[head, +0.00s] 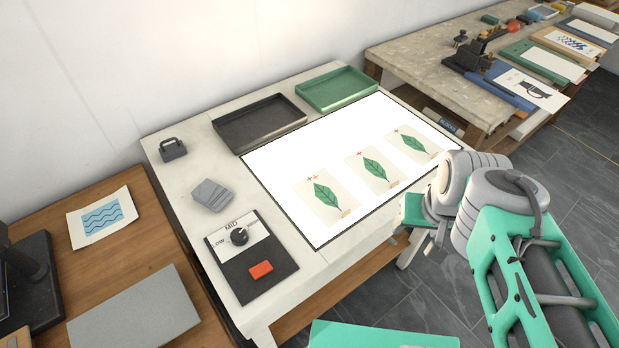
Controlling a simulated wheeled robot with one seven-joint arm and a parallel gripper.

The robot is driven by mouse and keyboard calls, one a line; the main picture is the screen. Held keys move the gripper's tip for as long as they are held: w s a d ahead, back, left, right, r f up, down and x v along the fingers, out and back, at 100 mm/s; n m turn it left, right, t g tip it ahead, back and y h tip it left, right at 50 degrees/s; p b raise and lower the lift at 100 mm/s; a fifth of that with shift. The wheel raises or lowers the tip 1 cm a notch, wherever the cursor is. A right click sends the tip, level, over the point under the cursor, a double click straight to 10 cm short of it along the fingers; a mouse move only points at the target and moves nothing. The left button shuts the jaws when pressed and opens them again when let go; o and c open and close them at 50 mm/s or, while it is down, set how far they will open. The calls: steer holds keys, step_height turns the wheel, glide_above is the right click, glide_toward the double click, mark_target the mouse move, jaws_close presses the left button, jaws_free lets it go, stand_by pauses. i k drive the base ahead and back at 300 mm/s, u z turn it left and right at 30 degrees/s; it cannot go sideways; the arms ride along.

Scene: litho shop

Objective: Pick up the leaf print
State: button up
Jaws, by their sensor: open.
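Three cream cards with green leaf prints lie flat in a row on a bright white light panel (290,165). The left leaf print (325,197) is nearest the front left, the middle leaf print (375,170) is beside it, and the right leaf print (411,144) is farther back. Each has small red cross marks near its top edge. My gripper (413,210) is at the table's right front edge, beside the panel and apart from the prints. It is open; its fingertips are hard to make out behind my wrist.
A black tray (260,123) and a green tray (337,89) stand behind the panel. A control box with a dial (239,237) and red button, a grey stack (211,195) and a dark weight (173,149) are left. A stone-topped bench (430,70) holds more prints at back right.

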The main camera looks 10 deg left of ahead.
mark_target(327, 197)
steer(key=u, duration=0.05)
steer(key=k, duration=0.5)
steer(key=u, duration=4.7)
steer(key=k, duration=2.2)
steer(key=z, duration=0.9)
